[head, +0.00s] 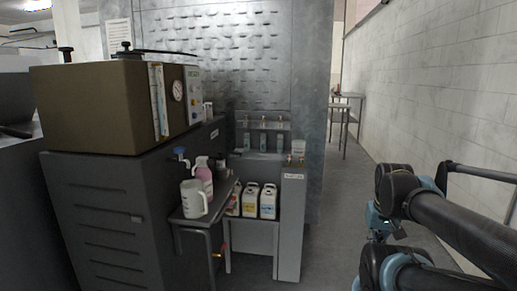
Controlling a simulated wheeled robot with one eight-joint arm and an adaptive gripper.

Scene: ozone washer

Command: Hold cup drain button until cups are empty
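A grey metal station stands in the middle of the head view. Several small cup-like vessels, including one pale cup (262,140), stand in a row in its recess, under small fittings. I cannot tell how full they are. A grey post (290,225) at the station's right front has a white label (291,176) and small brass-coloured parts (294,159) on top. I cannot make out which part is the drain button. My arm shows at the lower right, well apart from the station.
A brown box with a gauge (178,91) sits on a dark cabinet at left. White containers (268,200) stand under the station.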

